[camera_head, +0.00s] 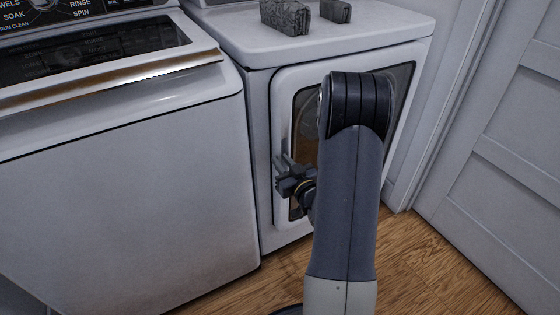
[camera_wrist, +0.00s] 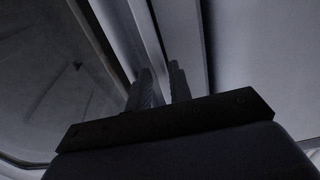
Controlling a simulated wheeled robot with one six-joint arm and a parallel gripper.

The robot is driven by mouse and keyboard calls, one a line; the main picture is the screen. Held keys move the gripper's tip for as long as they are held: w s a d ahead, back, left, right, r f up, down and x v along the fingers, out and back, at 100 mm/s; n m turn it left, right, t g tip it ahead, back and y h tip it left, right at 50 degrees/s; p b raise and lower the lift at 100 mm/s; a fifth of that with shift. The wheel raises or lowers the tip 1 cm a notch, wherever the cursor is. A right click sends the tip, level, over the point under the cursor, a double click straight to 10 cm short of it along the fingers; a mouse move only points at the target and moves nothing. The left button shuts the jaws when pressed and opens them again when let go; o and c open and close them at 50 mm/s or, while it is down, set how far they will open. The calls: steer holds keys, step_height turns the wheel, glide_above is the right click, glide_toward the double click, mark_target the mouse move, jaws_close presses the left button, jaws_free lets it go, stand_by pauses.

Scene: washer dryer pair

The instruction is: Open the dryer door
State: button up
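The white dryer (camera_head: 254,105) stands right of the washer in the head view. Its door (camera_head: 283,88) has a pale frame and a dark window, and looks shut or nearly so. My arm hides much of the window. My gripper (camera_head: 283,162) is at the left edge of the door, about mid-height. In the wrist view my gripper (camera_wrist: 161,80) has its two dark fingers apart, with a narrow gap. The door window (camera_wrist: 60,85) is left of the fingers, and a pale strip runs behind the gap. I cannot tell whether the fingers touch the door.
The white washer (camera_head: 130,180) stands close on the left. Two grey blocks, one larger (camera_head: 286,17) and one smaller (camera_head: 336,10), rest on top of the dryer. A pale panelled door (camera_head: 500,150) is at the right. Wooden floor (camera_head: 425,260) shows clear between it and the dryer.

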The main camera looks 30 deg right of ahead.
steer(key=shift+w, duration=0.8)
steer(key=shift+c, duration=0.3)
jaws_close()
